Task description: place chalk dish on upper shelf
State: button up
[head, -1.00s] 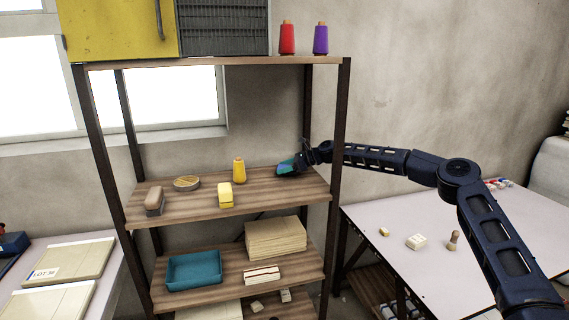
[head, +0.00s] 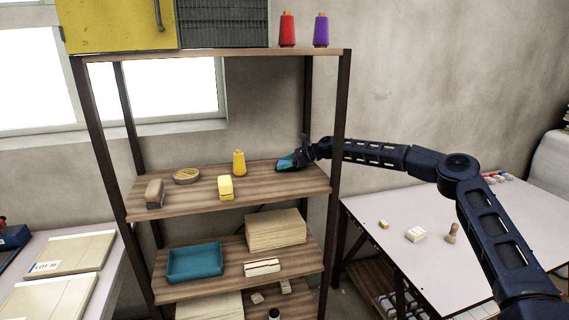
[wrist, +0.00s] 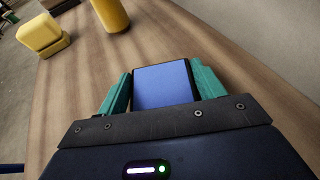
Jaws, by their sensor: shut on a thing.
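A round, shallow tan dish (head: 187,175) lies on the shelf board (head: 262,187) below the top one, towards the back left. It looks like the chalk dish, but I cannot be sure. My gripper (wrist: 165,85) is at the right end of that same board, well to the right of the dish. Its teal fingers are shut on a flat-faced blue block (wrist: 165,84), seen between them in the wrist view. In the head view the block is mostly hidden by the fingers. It is low over the board; I cannot tell whether it touches.
A yellow cone (head: 239,163), a yellow block (head: 225,187) and a brown-topped brush (head: 154,194) share the board. The top board (head: 210,56) carries red (head: 287,30) and purple (head: 321,30) cones. A teal tray (head: 194,262) sits below. A dark post (head: 339,130) stands beside my arm.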

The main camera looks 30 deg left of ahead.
jog(key=shift+f, duration=0.3)
jog(key=o, duration=1.3)
jog(key=shift+f, duration=0.1)
